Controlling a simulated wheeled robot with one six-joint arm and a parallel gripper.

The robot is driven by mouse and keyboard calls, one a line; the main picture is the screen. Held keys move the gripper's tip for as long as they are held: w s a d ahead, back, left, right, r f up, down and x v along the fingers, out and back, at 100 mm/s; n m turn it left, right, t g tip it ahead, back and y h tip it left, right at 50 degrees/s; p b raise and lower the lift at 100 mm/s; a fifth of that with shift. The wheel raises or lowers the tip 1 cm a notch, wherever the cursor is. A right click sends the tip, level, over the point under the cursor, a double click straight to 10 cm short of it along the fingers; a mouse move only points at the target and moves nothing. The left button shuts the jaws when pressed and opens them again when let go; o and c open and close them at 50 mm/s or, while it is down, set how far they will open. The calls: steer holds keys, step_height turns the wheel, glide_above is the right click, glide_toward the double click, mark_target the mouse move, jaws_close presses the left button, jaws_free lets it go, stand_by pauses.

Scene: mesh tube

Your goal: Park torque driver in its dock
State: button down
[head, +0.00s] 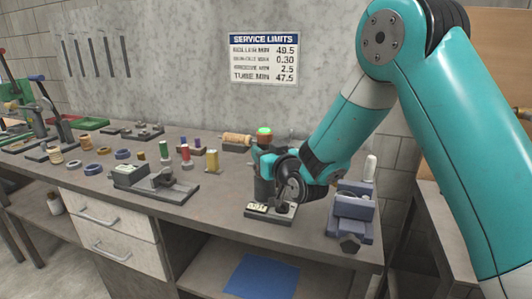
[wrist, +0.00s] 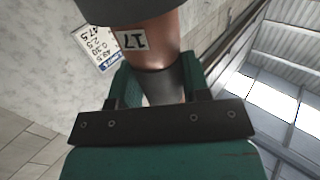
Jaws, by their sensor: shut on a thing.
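The torque driver (head: 264,186) shows in the head view as a dark upright cylinder with a lit green top, partly hidden by my gripper. In the wrist view the driver (wrist: 158,52) has a copper band with a white "17" label between dark grey sections. My gripper (head: 268,165) reaches it from the right and is shut on it; its teal fingers (wrist: 160,82) stand on both sides of the shaft. A flat dark base with a white label, seemingly the dock (head: 271,213), lies directly below at the bench's front edge. I cannot tell whether the driver's lower end touches it.
A blue-grey vise-like fixture (head: 352,212) stands close to the right of my gripper. A grey fixture (head: 155,182) and several small coloured cylinders stand to the left. A wooden-coloured roller (head: 236,139) lies behind. Bare bench top (head: 225,190) separates the left fixture from the base.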

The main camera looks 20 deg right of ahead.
steer(key=shift+f+b, duration=0.25)
steer(key=shift+b, duration=0.1)
steer(key=c, duration=0.5)
jaws_free()
steer(key=shift+f, duration=0.1)
steer(key=s+d+b, duration=0.3)
steer(key=s+b, duration=1.4)
steer(key=shift+d, duration=0.2)
